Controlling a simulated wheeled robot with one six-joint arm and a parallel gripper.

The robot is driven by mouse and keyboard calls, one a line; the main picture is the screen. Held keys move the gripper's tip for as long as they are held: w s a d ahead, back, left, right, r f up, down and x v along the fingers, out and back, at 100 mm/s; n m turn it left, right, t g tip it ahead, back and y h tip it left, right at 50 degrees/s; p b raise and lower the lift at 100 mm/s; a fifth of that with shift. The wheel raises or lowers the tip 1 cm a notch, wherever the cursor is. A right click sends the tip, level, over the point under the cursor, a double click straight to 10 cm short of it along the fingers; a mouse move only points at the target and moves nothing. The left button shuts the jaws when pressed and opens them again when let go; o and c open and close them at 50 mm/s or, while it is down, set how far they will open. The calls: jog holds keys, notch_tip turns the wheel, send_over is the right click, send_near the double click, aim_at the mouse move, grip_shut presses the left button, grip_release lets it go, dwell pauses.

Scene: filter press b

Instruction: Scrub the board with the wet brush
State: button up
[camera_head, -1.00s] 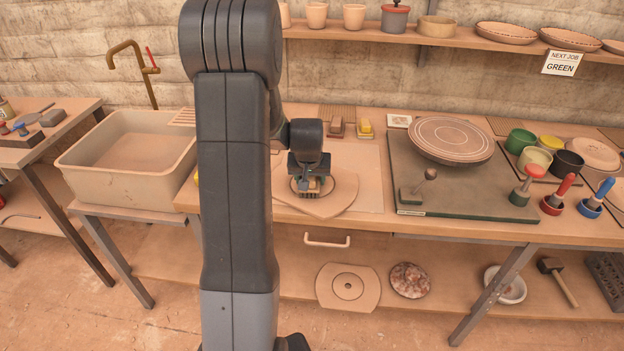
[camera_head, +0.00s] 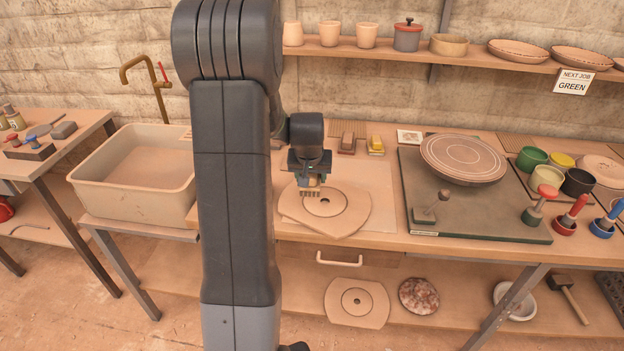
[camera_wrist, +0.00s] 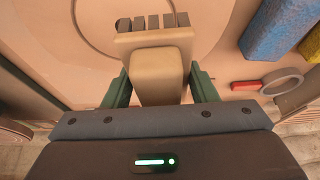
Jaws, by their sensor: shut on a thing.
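The board (camera_head: 352,217), a pale disc with flat-cut sides and a dark centre hole, lies on the workbench. My gripper (camera_head: 310,178) is above its back left part, left of the hole. It is shut on the brush (camera_head: 310,193), whose bristles point down. In the wrist view the brush's tan block (camera_wrist: 158,75) sits between the green fingers, with a row of bristle tufts beyond. I cannot tell whether the bristles touch the board. A ring groove of the board shows beside the brush in the wrist view (camera_wrist: 85,40).
A sink (camera_head: 135,170) with a brass tap stands left, partly behind my arm. Right are a green mat (camera_head: 480,225) with a round plate, and several colored pots. Blue and yellow blocks (camera_wrist: 278,28) show in the wrist view.

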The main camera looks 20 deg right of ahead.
jog(key=shift+r+p, duration=0.5)
jog(key=shift+r, duration=0.7)
